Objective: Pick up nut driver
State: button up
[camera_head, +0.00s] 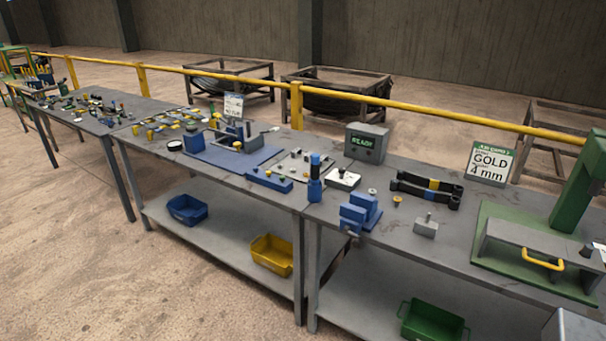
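An upright tool with a bright blue top, a dark middle and a blue lower part (315,180) stands near the front edge of the grey workbench (290,192). It looks most like the nut driver, but at this size I cannot be sure. A blue vise-like block (358,215) is to its right, and a small white box with a dark knob (343,179) is just behind it. My gripper is not in view.
Bins sit on the lower shelf.

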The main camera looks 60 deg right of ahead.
aim_at(316, 158)
jog(key=i, duration=0.85)
jog(key=z, duration=0.05)
